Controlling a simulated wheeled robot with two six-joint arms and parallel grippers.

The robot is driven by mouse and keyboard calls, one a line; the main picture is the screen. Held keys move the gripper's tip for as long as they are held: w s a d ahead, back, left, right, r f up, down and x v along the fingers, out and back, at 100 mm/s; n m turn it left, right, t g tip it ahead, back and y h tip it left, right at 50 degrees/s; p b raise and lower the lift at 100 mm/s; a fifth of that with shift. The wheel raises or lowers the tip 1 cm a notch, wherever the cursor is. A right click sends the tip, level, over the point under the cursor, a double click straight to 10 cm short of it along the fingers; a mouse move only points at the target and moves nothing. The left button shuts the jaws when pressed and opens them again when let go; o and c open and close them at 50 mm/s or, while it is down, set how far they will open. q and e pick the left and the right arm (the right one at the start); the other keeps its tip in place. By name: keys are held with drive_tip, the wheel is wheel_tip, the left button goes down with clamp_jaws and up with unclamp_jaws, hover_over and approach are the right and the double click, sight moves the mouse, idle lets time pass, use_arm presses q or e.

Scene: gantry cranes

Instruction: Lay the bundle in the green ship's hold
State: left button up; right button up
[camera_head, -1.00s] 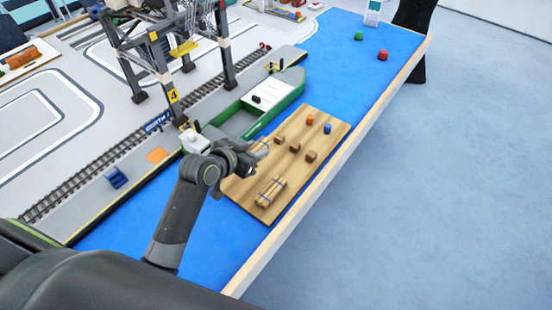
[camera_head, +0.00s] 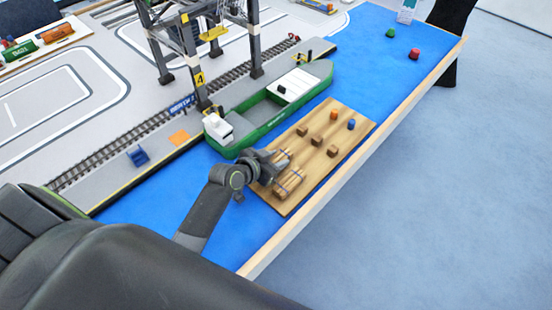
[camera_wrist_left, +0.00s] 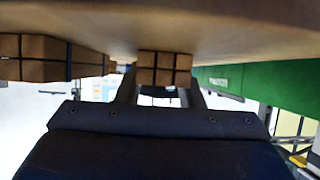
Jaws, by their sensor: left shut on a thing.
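The wooden board (camera_head: 318,160) lies on the blue water surface and carries two bundles of tan bars. My left gripper (camera_head: 276,165) is shut on the bundle nearer the ship (camera_head: 283,157), at or close to the board; in the wrist view this bundle (camera_wrist_left: 165,68) sits between the fingers. The other bundle (camera_head: 290,184) lies beside it, and shows at the left of the wrist view (camera_wrist_left: 52,58). The green ship (camera_head: 268,128) lies between board and quay, its open hold (camera_head: 258,113) showing no cargo. Its hull is at the right of the wrist view (camera_wrist_left: 270,84). My right gripper is out of view.
Several brown blocks, an orange piece (camera_head: 303,130) and a blue barrel (camera_head: 351,124) stand on the board. A crane (camera_head: 192,50) stands over the quay behind the ship. Green (camera_head: 390,33) and red (camera_head: 414,53) buoys are far right. The table's wooden edge (camera_head: 330,170) is close by.

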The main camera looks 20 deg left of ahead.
use_arm(q)
drive_tip(key=o, duration=1)
drive_tip(key=shift+r, duration=0.1)
